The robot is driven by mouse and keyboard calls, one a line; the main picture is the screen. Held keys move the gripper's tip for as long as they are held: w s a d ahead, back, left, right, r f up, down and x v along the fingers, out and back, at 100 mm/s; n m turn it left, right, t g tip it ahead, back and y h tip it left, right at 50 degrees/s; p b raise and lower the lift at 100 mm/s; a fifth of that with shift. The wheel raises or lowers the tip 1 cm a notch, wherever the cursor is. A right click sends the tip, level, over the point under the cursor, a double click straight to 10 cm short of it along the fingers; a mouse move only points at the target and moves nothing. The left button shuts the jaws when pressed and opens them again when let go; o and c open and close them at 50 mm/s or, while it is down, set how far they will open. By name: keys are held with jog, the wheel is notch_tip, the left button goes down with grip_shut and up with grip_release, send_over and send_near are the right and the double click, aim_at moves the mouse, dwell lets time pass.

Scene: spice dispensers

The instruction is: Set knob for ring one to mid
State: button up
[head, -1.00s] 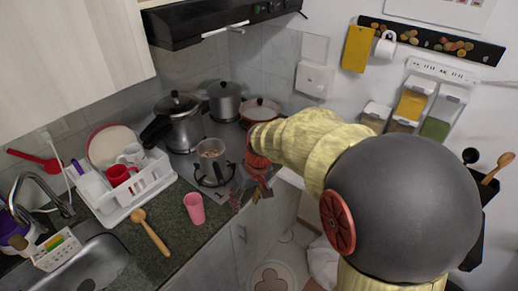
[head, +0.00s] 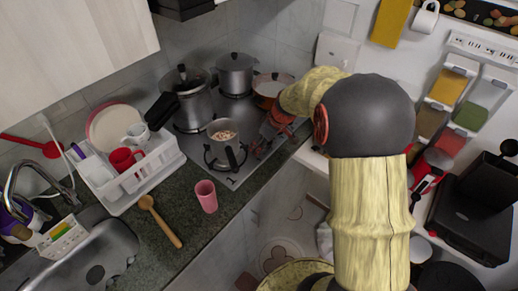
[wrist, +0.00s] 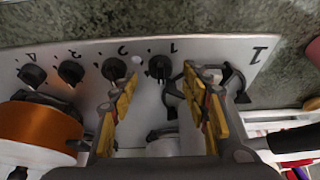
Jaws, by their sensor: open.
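The hob (head: 240,165) is a grey metal plate on the dark counter. In the wrist view its panel (wrist: 215,52) carries a row of black knobs with printed numbers, seen upside down. The knob marked 1 (wrist: 160,67) is the rightmost of the row. My gripper (wrist: 160,84) is open, its yellow-padded fingers on either side of that knob in the picture; I cannot tell whether they touch it. A larger 1 is printed at the panel's right end. In the head view my gripper (head: 272,130) is over the hob's right front; the knobs are hidden there.
A small pot (head: 224,140) stands on the front burner. A pressure cooker (head: 188,100), a steel pot (head: 236,74) and an orange pan (head: 270,88) stand behind. A pink cup (head: 206,196) and wooden spoon (head: 158,220) lie left of the hob, near the dish rack (head: 145,182).

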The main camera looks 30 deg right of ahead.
jog(key=shift+x, duration=1.55)
jog(key=shift+c, duration=0.7)
jog(key=c, duration=1)
